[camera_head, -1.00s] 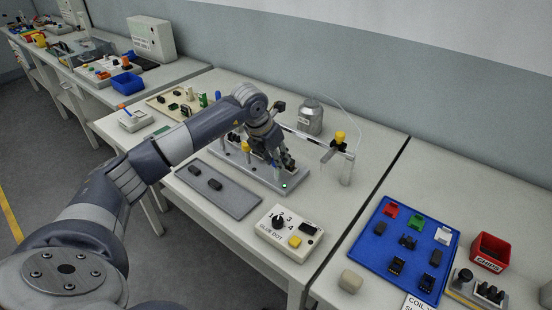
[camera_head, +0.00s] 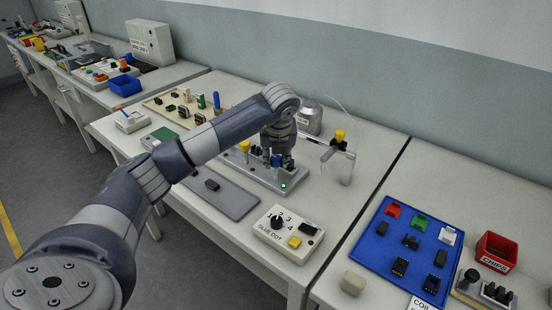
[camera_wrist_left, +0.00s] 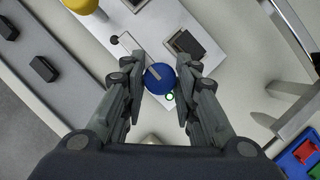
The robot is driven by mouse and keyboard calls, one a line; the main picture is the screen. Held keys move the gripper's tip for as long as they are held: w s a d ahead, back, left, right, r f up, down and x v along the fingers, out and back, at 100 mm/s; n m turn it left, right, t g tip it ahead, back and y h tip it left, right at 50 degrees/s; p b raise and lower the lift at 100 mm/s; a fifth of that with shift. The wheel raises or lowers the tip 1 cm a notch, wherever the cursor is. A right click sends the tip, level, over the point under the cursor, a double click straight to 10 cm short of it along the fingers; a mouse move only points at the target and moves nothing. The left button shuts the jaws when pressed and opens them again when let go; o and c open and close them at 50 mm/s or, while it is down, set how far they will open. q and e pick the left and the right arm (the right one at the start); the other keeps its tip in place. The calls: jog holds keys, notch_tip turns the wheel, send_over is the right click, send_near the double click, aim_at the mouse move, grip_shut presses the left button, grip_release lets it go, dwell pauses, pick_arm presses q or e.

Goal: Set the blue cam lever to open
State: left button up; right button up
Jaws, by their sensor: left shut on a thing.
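The blue cam lever (camera_wrist_left: 159,78) shows from above in the left wrist view as a round blue knob with a pale bar across it. It stands near the right end of the grey fixture (camera_head: 262,179), close to a lit green lamp (camera_head: 283,186). My left gripper (camera_wrist_left: 160,80) points down with its two fingers on either side of the knob, shut on it. In the head view the blue lever (camera_head: 276,161) shows just below my left gripper (camera_head: 277,153). A yellow knob (camera_head: 244,146) stands on the fixture to the left. My right gripper is out of view.
A grey tray (camera_head: 232,204) with a dark part lies in front of the fixture. A glue dot box (camera_head: 288,233) stands at the front right. A yellow-topped post and rail (camera_head: 340,137) stand to the right. A metal canister (camera_head: 310,117) is behind.

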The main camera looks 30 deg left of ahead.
pick_arm(q)
jog(key=shift+n, duration=0.3)
dwell(0.4)
jog(key=o, duration=1)
jog(key=v, duration=1.2)
